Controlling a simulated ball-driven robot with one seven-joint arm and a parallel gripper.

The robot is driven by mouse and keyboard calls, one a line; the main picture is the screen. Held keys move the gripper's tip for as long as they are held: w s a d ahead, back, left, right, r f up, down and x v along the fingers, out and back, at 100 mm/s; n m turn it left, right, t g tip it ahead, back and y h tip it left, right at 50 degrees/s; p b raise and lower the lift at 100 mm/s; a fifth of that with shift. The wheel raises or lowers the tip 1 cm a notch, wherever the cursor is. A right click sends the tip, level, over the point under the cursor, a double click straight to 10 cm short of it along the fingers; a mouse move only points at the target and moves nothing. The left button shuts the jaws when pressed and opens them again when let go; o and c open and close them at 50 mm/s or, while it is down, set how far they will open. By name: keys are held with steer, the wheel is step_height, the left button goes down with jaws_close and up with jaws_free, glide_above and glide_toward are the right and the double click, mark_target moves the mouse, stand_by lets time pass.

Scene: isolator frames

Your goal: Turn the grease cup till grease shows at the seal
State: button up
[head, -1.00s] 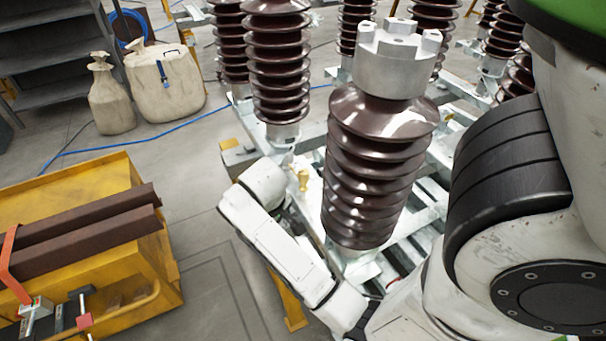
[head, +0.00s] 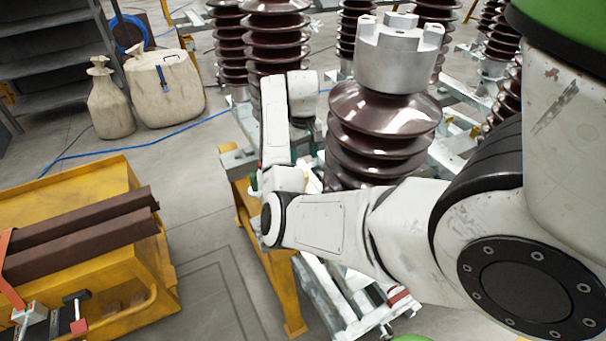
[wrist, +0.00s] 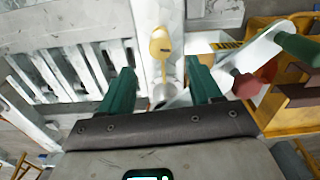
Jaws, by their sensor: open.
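A yellow, brass-coloured grease cup (wrist: 160,46) with a thin stem stands out against a pale metal frame in the wrist view. Its rounded head is beyond my fingertips, and the stem runs down toward a small grey round part (wrist: 163,94) between the fingers. My gripper (wrist: 161,78) has two green fingers spread apart with nothing held between them. The cup is roughly in line with the gap; no contact is visible. In the head view my arm hides the cup and the fingers. The seal cannot be made out, and I cannot tell whether any grease shows.
A brown ribbed insulator (head: 385,125) with a grey cap stands close behind my arm. A yellow cart (head: 95,180) with brown bars is at left. In the wrist view a red part (wrist: 246,85) lies right of the fingers.

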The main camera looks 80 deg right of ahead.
step_height(320, 180, down, 8)
steer(key=shift+f, duration=0.2)
steer(key=shift+c, duration=0.3)
steer(key=c, duration=1)
steer(key=shift+r+m+p, duration=0.1)
steer(key=shift+m+p, duration=0.25)
steer(key=shift+m, duration=0.05)
steer(key=m+p, duration=0.1)
steer(key=m, duration=0.2)
steer(key=shift+m, duration=0.4)
steer(key=m+p, duration=0.1)
steer(key=m, duration=0.9)
steer(key=shift+m, duration=2.6)
